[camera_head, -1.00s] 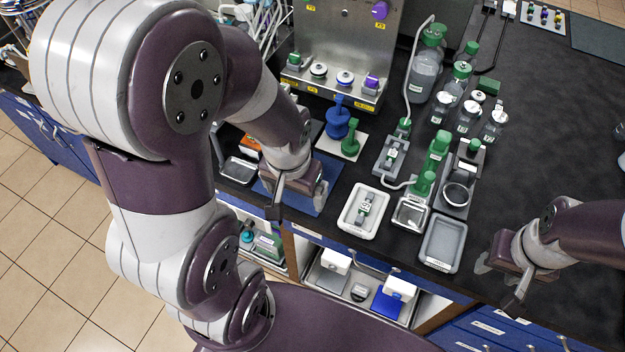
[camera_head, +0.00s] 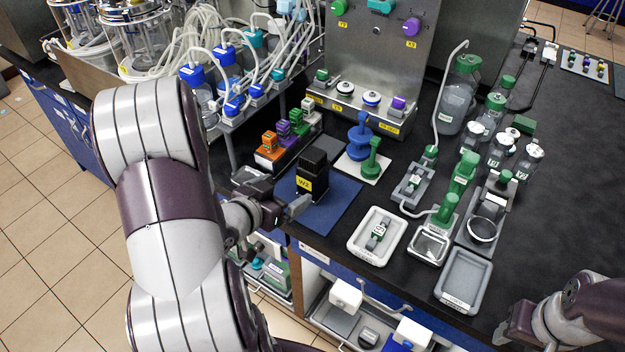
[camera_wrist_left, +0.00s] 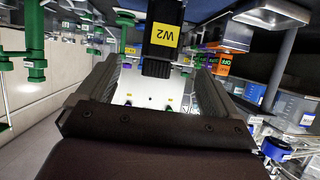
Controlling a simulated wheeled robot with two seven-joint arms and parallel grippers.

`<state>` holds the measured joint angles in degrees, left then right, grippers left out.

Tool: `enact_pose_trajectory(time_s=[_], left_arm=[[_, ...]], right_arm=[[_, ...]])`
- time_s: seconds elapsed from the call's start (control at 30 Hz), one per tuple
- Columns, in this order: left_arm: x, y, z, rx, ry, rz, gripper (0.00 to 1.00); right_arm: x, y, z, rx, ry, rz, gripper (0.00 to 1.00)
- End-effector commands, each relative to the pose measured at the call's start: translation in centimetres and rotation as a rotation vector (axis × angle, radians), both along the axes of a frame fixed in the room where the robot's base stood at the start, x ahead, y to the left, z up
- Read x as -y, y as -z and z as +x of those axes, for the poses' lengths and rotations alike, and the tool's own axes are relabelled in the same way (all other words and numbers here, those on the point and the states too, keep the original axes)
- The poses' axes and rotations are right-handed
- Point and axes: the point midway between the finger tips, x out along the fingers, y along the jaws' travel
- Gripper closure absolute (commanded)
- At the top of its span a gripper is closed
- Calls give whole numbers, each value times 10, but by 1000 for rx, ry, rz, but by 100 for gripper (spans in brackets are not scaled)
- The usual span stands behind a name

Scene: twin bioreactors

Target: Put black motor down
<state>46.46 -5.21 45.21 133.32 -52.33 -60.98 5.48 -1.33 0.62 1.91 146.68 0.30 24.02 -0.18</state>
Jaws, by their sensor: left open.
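The black motor (camera_head: 312,176), with a yellow W2 label, stands upright on the blue mat (camera_head: 340,211) near the bench's front edge. My left gripper (camera_head: 280,196) is open, just left and in front of the motor, and looks empty. In the left wrist view the motor (camera_wrist_left: 160,42) shows upside down, beyond and between the tips of the open left gripper (camera_wrist_left: 155,75). A gap appears between the fingers and the motor. My right gripper (camera_head: 506,334) is at the lower right, away from the motor. Its jaws are not clear.
An orange, purple and green block rack (camera_head: 270,157) stands behind the mat at left. A white plate (camera_head: 362,165) with blue and green parts is to the motor's right. A white tray (camera_head: 358,246) and a grey tray (camera_head: 463,280) lie further right.

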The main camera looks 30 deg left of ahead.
Motion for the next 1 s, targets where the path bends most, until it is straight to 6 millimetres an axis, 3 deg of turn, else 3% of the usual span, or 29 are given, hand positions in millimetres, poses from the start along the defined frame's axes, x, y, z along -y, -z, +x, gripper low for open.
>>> enact_pose_trajectory(time_s=[0.3, 0.7, 0.97, 1.0], left_arm=[[9, 17, 57, 40, 24, -10, 6], [5, 40, 113, 40, 20, -9, 6], [5, 42, 120, 41, 20, -8, 6], [5, 43, 120, 41, 20, -8, 13]], right_arm=[[0, 4, 0, 0, 0, 0, 53], [0, 1, 0, 0, 0, 0, 53], [0, 1, 0, 0, 0, 0, 53], [0, 1, 0, 0, 0, 0, 53]])
